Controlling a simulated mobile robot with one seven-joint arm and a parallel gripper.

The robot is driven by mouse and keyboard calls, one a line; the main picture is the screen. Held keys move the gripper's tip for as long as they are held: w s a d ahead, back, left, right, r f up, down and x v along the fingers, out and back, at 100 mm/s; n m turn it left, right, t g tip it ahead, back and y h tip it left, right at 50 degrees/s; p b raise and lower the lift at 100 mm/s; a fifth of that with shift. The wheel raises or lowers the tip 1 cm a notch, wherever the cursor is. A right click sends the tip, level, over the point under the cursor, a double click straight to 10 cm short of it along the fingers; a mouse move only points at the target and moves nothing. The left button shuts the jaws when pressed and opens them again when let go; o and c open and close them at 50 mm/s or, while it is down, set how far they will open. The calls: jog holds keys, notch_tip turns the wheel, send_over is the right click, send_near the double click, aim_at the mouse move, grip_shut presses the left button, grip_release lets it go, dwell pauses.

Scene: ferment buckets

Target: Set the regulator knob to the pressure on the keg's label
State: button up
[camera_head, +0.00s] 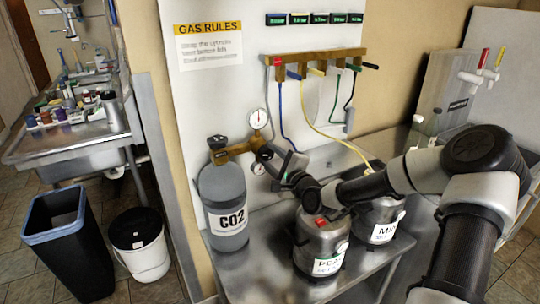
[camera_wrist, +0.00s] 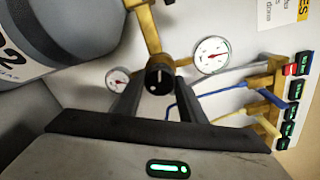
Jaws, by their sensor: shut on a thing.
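The black regulator knob (camera_wrist: 160,76), with a white mark on its face, sits at the end of a brass stem in the wrist view. My gripper (camera_wrist: 157,92) is shut on the knob, with one finger on each side. In the head view my gripper (camera_head: 279,166) is at the regulator (camera_head: 238,150) on the CO2 cylinder (camera_head: 226,200). A large gauge (camera_wrist: 211,54) and a small gauge (camera_wrist: 118,80) flank the knob; their readings are too small to tell. A keg (camera_head: 320,236) has a label (camera_head: 328,264) starting "PE"; its pressure figure is not legible.
A second keg (camera_head: 380,216) stands to the right on the metal table (camera_head: 262,268). A wooden manifold (camera_head: 315,58) with coloured hoses is on the wall board above. A blue-rimmed bin (camera_head: 68,240) and a white bucket (camera_head: 140,245) stand on the floor at left.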

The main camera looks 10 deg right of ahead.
dwell(0.4)
jog(key=o, duration=1.1)
jog(key=shift+c, duration=0.2)
jog(key=v, duration=1.7)
jog(key=shift+s+d+p, duration=0.15)
jog(key=shift+s+p, duration=0.05)
jog(key=shift+p, duration=0.25)
